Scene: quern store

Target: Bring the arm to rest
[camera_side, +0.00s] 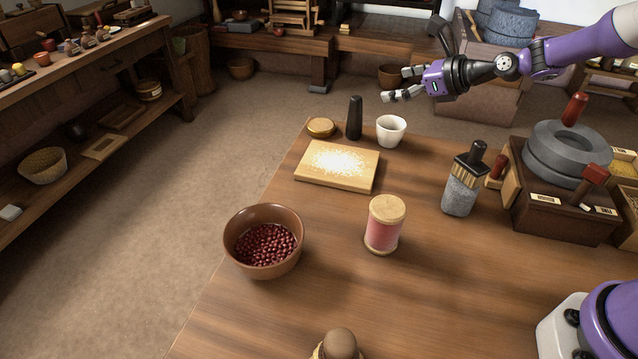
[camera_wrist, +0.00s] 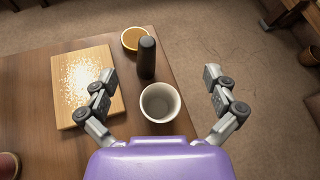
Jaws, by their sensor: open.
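My gripper (camera_side: 402,84) is open and empty. In the side view it is raised above the far end of the table (camera_side: 480,290), up and to the right of the white cup (camera_side: 391,131). In the wrist view the two fingers of my gripper (camera_wrist: 168,95) are spread wide, and the white cup (camera_wrist: 160,102) appears between and below them. The cup stands upright and looks empty inside. My fingers appear apart from everything on the table.
Near the cup are a dark pestle-like cylinder (camera_side: 355,118), a small round dish (camera_side: 321,127) and a board (camera_side: 338,178) with pale grains. A bowl of red beans (camera_side: 264,241), a pink spool-like jar (camera_side: 384,224), a grey brush-topped jar (camera_side: 463,184) and a stone quern (camera_side: 566,153) also stand here.

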